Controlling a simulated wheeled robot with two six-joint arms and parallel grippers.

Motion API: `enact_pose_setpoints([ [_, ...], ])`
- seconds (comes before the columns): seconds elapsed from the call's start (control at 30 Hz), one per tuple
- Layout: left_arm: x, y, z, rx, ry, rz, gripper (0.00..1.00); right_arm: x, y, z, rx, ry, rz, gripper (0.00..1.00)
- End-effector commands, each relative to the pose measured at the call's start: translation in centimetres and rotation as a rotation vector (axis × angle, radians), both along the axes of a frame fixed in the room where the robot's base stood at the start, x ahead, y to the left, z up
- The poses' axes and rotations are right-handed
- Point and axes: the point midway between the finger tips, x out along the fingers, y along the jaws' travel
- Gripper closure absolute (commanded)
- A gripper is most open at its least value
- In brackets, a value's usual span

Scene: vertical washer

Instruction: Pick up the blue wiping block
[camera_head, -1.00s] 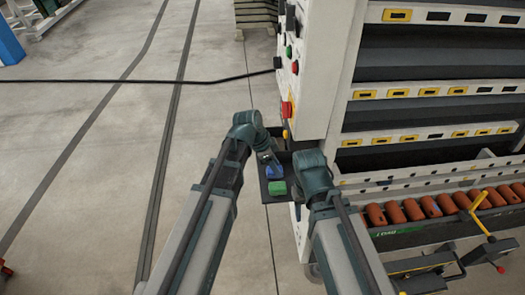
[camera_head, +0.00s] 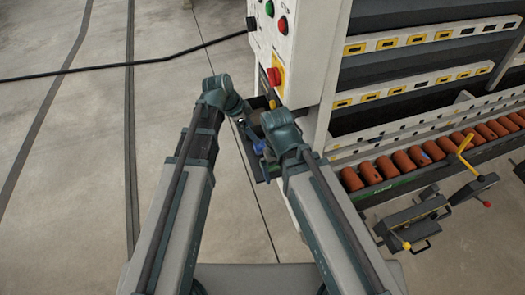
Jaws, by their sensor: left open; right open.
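The blue wiping block (camera_head: 258,147) lies in the dark tray (camera_head: 250,167) at the side of the white machine. Only a small part of the block shows between my two arms. My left gripper (camera_head: 248,127) is open and points down just above and left of the block. My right gripper (camera_head: 268,152) is open at the right side of the tray, mostly hidden by its own wrist. I cannot tell whether either gripper touches the block.
The white machine has a red button (camera_head: 273,76) on a yellow plate and open shelves. A row of orange-brown cylinders (camera_head: 388,166) runs along its front. A black cable (camera_head: 95,70) crosses the floor.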

Motion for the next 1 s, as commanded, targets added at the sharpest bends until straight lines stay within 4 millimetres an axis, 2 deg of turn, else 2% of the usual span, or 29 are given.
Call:
enact_pose_setpoints([
  [0.03,0.2,-0.3,-1.5,0.000,0.000,-0.001,0.09,0.0,0.0,-1.5,0.000,0.000,0.000,0.00],
  [0.2,0.4,-1.2,-3.5,0.000,-0.001,-0.001,0.09,0.0,0.0,-3.5,0.000,0.000,0.000,0.00],
  [0.57,0.5,-1.6,-4.1,0.000,-0.001,0.000,0.09,0.0,0.0,-4.1,0.000,0.000,0.000,0.00],
  [1.0,1.0,-3.2,-8.6,0.000,0.000,0.000,0.09,0.0,0.0,-8.6,0.000,0.000,0.001,0.00],
])
